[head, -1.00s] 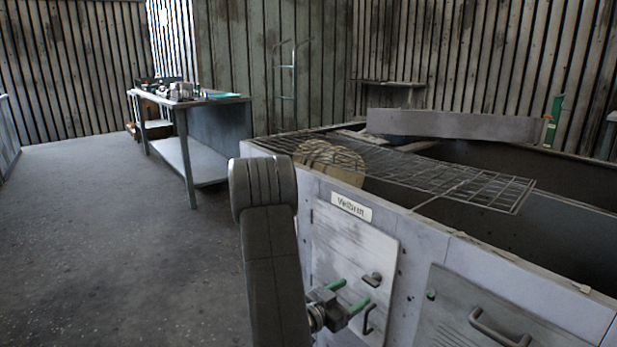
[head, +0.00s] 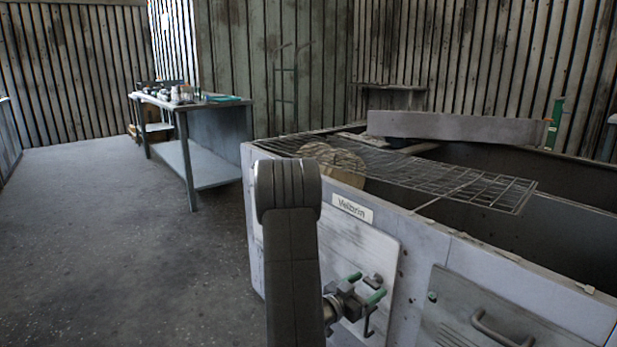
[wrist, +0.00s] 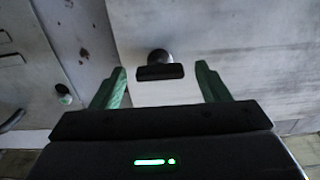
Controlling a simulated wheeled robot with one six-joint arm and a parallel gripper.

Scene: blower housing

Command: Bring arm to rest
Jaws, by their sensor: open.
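My gripper (head: 365,287) is in front of the left door (head: 345,262) of the grey blower housing (head: 410,245), below the name label (head: 352,208). Its two green fingers are apart with nothing between them. In the wrist view my gripper (wrist: 160,88) is open, and a dark knob-like handle (wrist: 160,66) on the door appears beyond the gap between the fingers. Whether the fingers touch the door I cannot tell. My gripper and arm partly hide the door and its handles.
A wire grate (head: 440,178) lies over the open top of the housing, with a round wooden piece (head: 335,163) under it. A second door (head: 470,318) with a bar handle is at right. A workbench (head: 215,170) stands at the back left. The floor (head: 110,240) at left is clear.

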